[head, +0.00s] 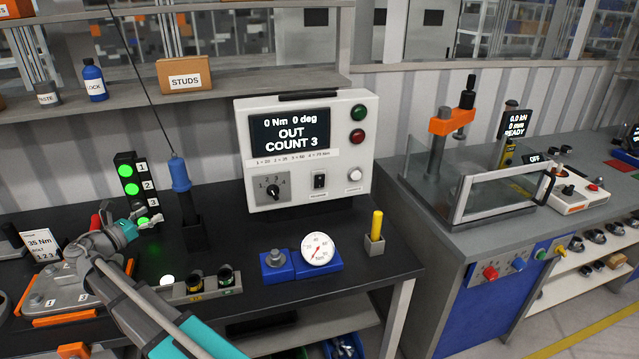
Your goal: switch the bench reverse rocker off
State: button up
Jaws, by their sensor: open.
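A light grey controller box (360,110) stands on the dark bench, its screen reading "0 Nm 0 deg OUT COUNT 3". A small black rocker (319,181) sits low in the middle of its front panel, between a numbered knob (272,191) and a white button (354,175). The small label under the rocker is too blurred to read surely, and I cannot tell which side is pressed. My gripper (149,218) is at the left, in front of the lamp stack, well left of the box and apart from the rocker. It is open, with nothing seen in it.
A row of dark sockets (196,281), a dial gauge (319,249) and a yellow-handled tool (377,224) stand along the bench front. A shelf (240,95) overhangs behind.

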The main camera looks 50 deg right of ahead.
grip_shut()
dwell(1.3)
